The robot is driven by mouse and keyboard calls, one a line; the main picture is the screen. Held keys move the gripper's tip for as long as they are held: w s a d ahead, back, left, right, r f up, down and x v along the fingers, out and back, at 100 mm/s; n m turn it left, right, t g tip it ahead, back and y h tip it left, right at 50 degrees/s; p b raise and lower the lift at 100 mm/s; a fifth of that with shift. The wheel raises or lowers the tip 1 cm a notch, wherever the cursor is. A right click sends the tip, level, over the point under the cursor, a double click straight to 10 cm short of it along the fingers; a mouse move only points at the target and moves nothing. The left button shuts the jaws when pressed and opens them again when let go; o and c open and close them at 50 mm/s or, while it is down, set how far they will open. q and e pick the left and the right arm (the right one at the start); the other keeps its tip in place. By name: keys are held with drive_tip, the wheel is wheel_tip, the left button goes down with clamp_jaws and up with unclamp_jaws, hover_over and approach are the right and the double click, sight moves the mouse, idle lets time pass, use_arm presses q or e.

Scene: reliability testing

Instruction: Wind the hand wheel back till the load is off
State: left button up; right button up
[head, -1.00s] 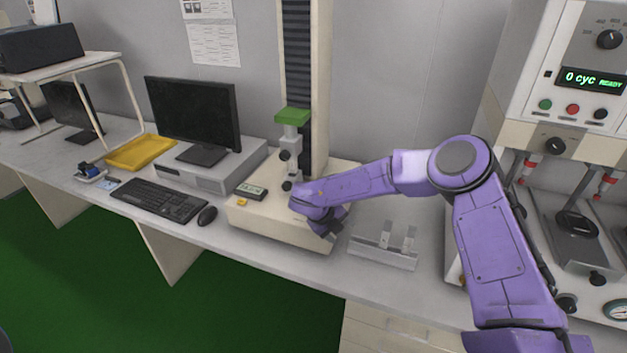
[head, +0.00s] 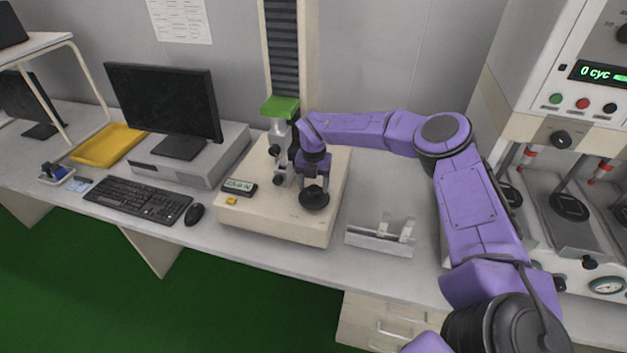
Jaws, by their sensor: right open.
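The test stand has a cream base (head: 265,218) and a dark column (head: 282,45) with a green crosshead (head: 280,107). A dark hand wheel (head: 314,198) sits on top of the base at its right side. My right gripper (head: 313,184) points down just above the wheel and is open. The fingers partly cover the wheel's far side, and I cannot tell whether they touch it. Grips with dark knobs (head: 279,165) stand left of my gripper. A small readout (head: 240,187) on the base seems to show 25.0 N. My left gripper is out of view.
A metal bracket fixture (head: 380,238) lies on the bench right of the stand. A mouse (head: 195,214), keyboard (head: 138,200) and monitor (head: 165,100) are to the left. A machine with a "0 cyc" display (head: 597,73) stands at the right.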

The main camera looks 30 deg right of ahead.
drive_tip(key=shift+f, duration=0.3)
drive_tip(key=shift+s, duration=0.2)
drive_tip(key=shift+r, duration=0.1)
drive_tip(key=shift+c, duration=0.6)
drive_tip(key=c, duration=0.9)
drive_tip(key=shift+c, duration=0.2)
